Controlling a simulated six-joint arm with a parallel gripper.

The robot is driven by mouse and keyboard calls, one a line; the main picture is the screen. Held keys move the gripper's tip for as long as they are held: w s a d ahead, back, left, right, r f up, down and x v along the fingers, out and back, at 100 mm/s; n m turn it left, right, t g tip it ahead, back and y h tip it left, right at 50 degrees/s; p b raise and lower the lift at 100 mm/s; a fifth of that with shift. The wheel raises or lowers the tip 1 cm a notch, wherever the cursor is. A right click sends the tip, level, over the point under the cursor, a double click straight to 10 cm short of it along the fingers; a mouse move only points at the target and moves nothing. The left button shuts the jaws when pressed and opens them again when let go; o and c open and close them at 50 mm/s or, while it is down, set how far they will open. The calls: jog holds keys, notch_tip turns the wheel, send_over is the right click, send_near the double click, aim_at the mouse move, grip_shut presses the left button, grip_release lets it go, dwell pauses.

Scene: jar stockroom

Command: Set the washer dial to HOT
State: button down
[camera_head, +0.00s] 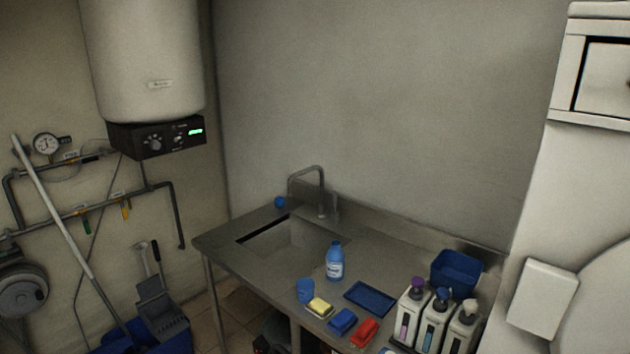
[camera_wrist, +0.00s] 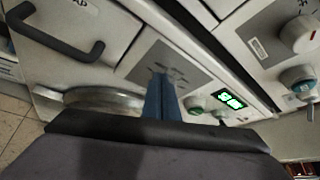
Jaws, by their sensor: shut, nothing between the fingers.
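In the wrist view, my gripper (camera_wrist: 160,98) has its blue fingers together and empty, in front of a white machine front. A grey plate (camera_wrist: 168,62) with small dark marks lies behind the fingertips. A white round dial (camera_wrist: 299,36) is at the upper right, apart from the fingers. A second knob (camera_wrist: 297,77) with a bluish-green base is below it. A lit green display (camera_wrist: 230,99) is right of the fingers. I cannot read any dial's setting or a HOT mark. My gripper is not in the head view.
A dark handle (camera_wrist: 62,48) juts out at the upper left of the wrist view. The head view shows a steel sink counter (camera_head: 285,275) with a blue bottle (camera_head: 335,263) and several dispensers, a boiler (camera_head: 145,60) at left, and a white appliance (camera_head: 530,300) at right.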

jog(key=shift+s+f, duration=0.1)
jog(key=shift+s, duration=0.05)
dwell(0.3)
jog(key=shift+s+d+r, duration=0.15)
jog(key=shift+d+r, duration=0.05)
jog(key=shift+d, duration=0.05)
jog(key=shift+s+d+r+p, duration=0.2)
jog(key=shift+p, duration=0.3)
jog(key=shift+s, duration=0.1)
jog(key=shift+w+a+r+p, duration=0.15)
jog(key=shift+w+r+p, duration=0.1)
jog(key=shift+r+p, duration=0.1)
